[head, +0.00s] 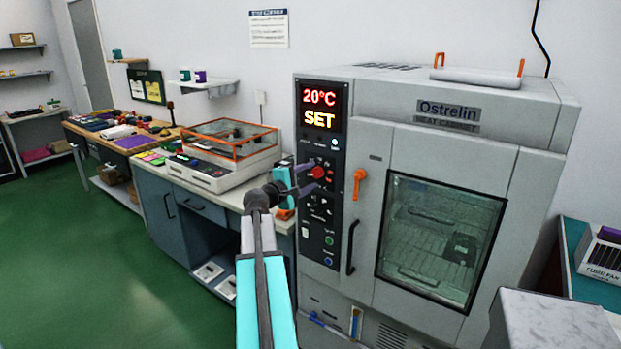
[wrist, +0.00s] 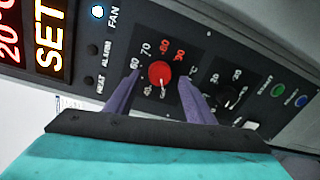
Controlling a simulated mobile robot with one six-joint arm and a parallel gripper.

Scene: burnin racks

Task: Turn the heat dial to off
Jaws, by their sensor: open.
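The red heat dial (head: 317,173) is on the black control panel (head: 312,240) at the left of the heat cabinet's front. In the wrist view the red dial (wrist: 160,74) sits among marks from 40 to 90 °C; I cannot tell which mark its pointer is at. My gripper (head: 309,177) is open in front of the panel. In the wrist view its purple fingers (wrist: 158,80) stand on either side of the dial, with gaps between them and the knob; contact is not visible. The display (head: 319,107) reads 20°C and SET.
A black dial (wrist: 230,97) sits close beside the right finger in the wrist view. An orange latch handle (head: 359,184) and a black door handle (head: 352,247) stick out right of the panel. A bench (head: 190,185) with a clear-lidded device (head: 228,150) stands left.

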